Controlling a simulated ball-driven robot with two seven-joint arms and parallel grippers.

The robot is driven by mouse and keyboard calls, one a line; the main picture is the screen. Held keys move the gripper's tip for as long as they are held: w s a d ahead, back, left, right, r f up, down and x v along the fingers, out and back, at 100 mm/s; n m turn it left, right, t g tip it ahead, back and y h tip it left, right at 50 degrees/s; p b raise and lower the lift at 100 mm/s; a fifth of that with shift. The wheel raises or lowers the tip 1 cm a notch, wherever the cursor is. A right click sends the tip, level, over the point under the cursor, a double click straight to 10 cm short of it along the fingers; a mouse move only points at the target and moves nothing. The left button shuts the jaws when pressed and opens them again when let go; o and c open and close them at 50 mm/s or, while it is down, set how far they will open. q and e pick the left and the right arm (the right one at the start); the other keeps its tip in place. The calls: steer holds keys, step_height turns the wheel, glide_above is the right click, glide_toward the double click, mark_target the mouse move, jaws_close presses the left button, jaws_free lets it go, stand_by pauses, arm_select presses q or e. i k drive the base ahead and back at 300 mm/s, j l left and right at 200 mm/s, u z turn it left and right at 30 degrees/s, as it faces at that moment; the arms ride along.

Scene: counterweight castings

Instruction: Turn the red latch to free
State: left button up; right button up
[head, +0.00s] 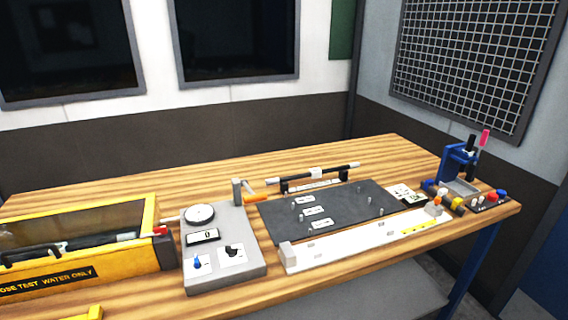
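A small red part (160,231), likely the red latch, sits at the right end of the yellow tank (110,270), by its upper front corner. A dark block lies just below it. It is too small to tell which way it is turned. Inside the tank lies a long black and grey cylinder (90,243). A pink-red handle (485,138) also stands up on the blue press (458,162) at the far right. Neither of my grippers is in view.
A grey gauge block (225,265) with a round dial stands right of the tank. A dark plate (345,199) with pegs and a white rail (350,247) lie mid-table. A red knob (501,194) is at the right. The wooden table (220,172) is clear along the back.

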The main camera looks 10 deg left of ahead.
mark_target(162, 231)
steer(key=u, duration=1.3)
